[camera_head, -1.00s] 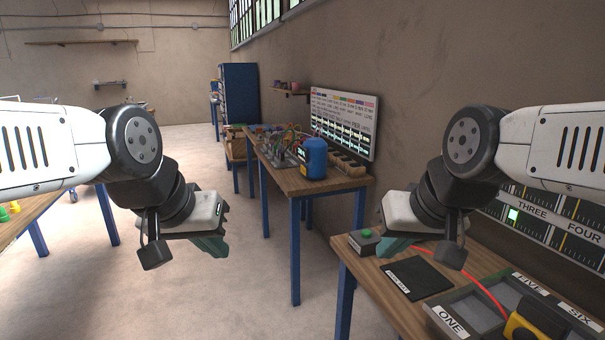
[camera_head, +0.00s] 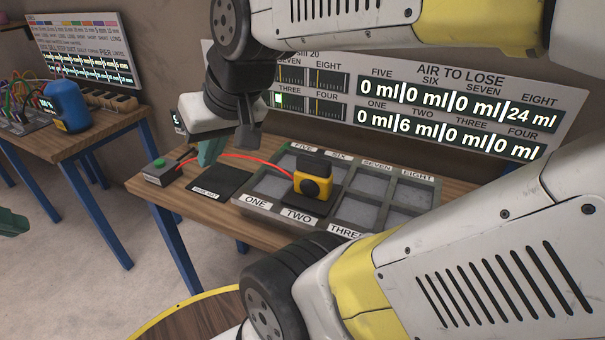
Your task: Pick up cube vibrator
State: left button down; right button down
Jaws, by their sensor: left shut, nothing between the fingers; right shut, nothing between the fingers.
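The cube vibrator appears to be the yellow and black device (camera_head: 313,184), standing on the grey compartment tray (camera_head: 268,212), around the compartment labelled TWO. A red cable (camera_head: 245,156) runs from it to a small grey box (camera_head: 167,172) with a green button. My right gripper (camera_head: 208,154) is shut and empty, with teal fingertips. It appears left of the vibrator, above the dark mat's far side, and apart from the vibrator. My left gripper (camera_head: 12,222) shows only as teal fingertips at the left edge; the rest is out of frame.
A dark mat (camera_head: 221,183) lies between the grey box and the tray. A wall display (camera_head: 455,105) stands behind the table. A blue device (camera_head: 68,106) stands on another table at left. My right arm covers much of the right side. A round wooden top (camera_head: 195,318) shows below.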

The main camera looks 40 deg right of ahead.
aim_at(314, 190)
jog(key=l+z, duration=0.1)
jog(key=z, duration=1.4)
